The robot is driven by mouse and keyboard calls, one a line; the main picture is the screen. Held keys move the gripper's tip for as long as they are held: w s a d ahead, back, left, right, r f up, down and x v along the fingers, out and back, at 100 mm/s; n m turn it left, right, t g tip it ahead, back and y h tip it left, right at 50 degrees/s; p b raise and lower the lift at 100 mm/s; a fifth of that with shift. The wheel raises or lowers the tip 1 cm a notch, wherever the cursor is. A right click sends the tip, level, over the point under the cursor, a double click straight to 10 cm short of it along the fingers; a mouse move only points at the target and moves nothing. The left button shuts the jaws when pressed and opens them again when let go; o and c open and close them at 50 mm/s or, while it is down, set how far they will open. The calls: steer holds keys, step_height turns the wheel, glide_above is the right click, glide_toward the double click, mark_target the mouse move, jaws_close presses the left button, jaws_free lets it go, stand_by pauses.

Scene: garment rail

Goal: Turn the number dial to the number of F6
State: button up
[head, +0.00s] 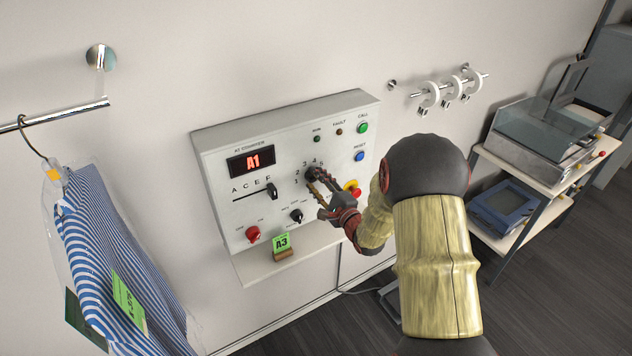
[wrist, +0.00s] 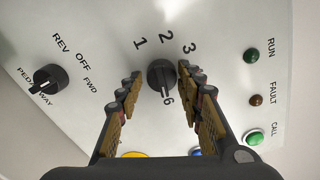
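The number dial (head: 313,174) is a black knob on the white control panel (head: 225,215); it also shows in the wrist view (wrist: 161,73). In the wrist view 1, 2, 3 and 6 are readable around it, and a pale mark on its lower side points towards the 6. My gripper (wrist: 158,76) is open, its fingertips on either side of the dial. A gap shows at the left finger; the right finger looks very close, contact unclear. The red display (head: 252,161) reads A1. The letter slider's black knob (head: 272,191) is under the F.
A REV/OFF/FWD knob (wrist: 50,78) sits beside the dial. The panel also has a red knob (head: 253,234), a green button (head: 362,127) and a blue button (head: 359,156). A green A3 tag (head: 281,244) stands on the ledge. A striped shirt (head: 110,250) hangs left.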

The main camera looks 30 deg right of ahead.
steer(key=shift+o, duration=1.2)
steer(key=s, duration=1.2)
steer(key=shift+d, duration=0.2)
